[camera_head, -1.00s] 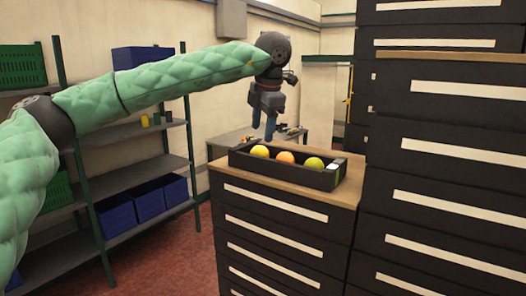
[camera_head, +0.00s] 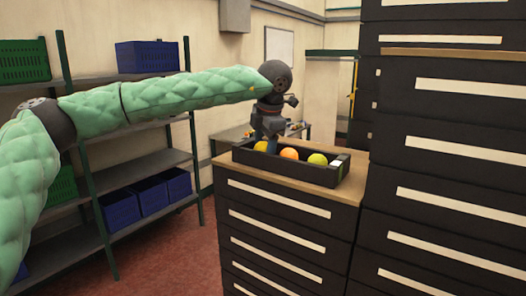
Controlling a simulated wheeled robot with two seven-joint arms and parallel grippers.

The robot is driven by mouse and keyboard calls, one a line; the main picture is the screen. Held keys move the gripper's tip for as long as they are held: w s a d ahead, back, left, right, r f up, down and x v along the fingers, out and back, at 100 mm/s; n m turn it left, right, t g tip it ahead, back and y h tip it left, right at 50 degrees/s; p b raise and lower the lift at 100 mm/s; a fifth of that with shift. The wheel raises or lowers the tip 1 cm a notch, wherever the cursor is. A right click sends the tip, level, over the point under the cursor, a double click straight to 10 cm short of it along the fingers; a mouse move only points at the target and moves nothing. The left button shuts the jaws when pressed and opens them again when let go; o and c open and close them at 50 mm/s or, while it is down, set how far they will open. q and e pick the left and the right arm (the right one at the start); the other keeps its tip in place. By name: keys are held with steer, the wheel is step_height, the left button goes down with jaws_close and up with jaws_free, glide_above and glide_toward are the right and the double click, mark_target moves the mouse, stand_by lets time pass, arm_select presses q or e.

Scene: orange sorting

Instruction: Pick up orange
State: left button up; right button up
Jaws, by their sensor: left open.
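An orange (camera_head: 289,153) lies in a black open tray (camera_head: 283,172) on top of a dark drawer cabinet. It is the middle one of three round fruits in a row. A yellow fruit (camera_head: 261,147) lies left of it and a yellow-green fruit (camera_head: 317,159) right of it. My right gripper is out of view.
The wooden cabinet top (camera_head: 342,192) has bare room in front of the tray. Taller drawer cabinets (camera_head: 445,170) stand close on the right. A shelf with blue bins (camera_head: 148,200) and a green crate (camera_head: 24,62) stands on the left.

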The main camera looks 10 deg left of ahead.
arm_select(q)
steer(key=c, duration=0.8)
steer(key=shift+r, duration=0.1)
